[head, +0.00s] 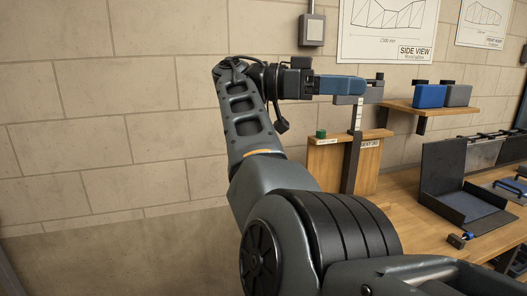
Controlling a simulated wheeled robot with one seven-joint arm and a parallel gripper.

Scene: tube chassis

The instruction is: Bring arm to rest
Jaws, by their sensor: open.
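My arm (240,115) rises from the lower right of the head view, bends at the top and reaches to the right. My gripper (374,88) is at its end, past a blue section (340,85), high above the wooden workbench. Its jaws are small in the picture and stand apart, with no object seen between them. Behind and below it stands a wooden block (326,165) with a small green item (321,134) on top. A dark upright post (351,165) stands in front of this block.
A wooden shelf (440,106) with a blue box (429,96) and a grey box (458,95) is right of my gripper. An open black case (447,180) stands on the workbench (415,220). The block wall (90,110) at left is bare.

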